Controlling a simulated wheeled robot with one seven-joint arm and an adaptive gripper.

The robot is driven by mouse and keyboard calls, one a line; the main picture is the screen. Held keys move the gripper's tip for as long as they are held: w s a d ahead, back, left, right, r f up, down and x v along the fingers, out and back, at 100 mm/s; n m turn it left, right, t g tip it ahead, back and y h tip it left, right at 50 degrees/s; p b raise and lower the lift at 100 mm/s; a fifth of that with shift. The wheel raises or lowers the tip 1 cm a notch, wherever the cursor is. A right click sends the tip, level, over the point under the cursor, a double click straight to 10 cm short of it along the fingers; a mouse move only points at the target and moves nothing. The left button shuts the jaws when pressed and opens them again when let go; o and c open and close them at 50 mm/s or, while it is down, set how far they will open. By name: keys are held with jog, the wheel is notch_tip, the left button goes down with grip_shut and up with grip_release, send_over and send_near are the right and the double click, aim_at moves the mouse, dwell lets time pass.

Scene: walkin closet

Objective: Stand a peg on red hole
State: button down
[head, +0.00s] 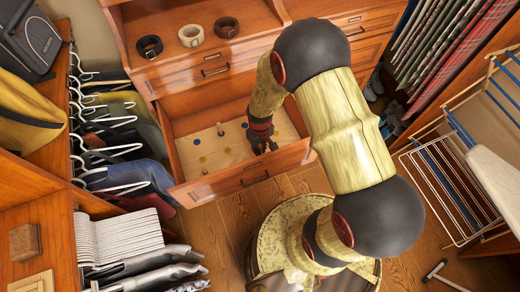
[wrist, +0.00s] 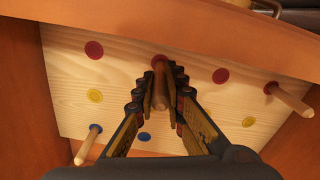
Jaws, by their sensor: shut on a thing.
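A pale wooden board (head: 225,148) with red, yellow and blue holes lies in an open drawer. It fills the wrist view (wrist: 60,70). My gripper (wrist: 160,82) is shut on a wooden peg (wrist: 160,92), whose far end lines up with a red hole (wrist: 159,61); I cannot tell how deep it sits. Empty red holes show on either side, one to the left (wrist: 94,49) and one to the right (wrist: 220,75). Another peg (wrist: 290,100) stands in a red hole at the right, and one (wrist: 88,146) in a blue hole at lower left. In the head view my gripper (head: 264,146) is inside the drawer.
The drawer front (head: 240,180) and side walls surround the board closely. Rolled belts (head: 192,36) lie on the dresser top above. Hanging clothes (head: 130,150) are at the left, and a drying rack (head: 455,185) stands at the right.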

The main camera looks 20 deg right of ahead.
jog(key=shift+f+b, duration=0.6)
jog(key=shift+f, duration=0.35)
dwell(0.5)
jog(key=shift+f, duration=0.35)
jog(key=shift+f+b, duration=0.25)
jog(key=shift+b, duration=0.15)
jog(key=shift+f, duration=0.3)
dwell(0.6)
jog(key=c, duration=1.8)
grip_release()
jog(key=shift+c, duration=0.2)
jog(key=shift+o, duration=0.4)
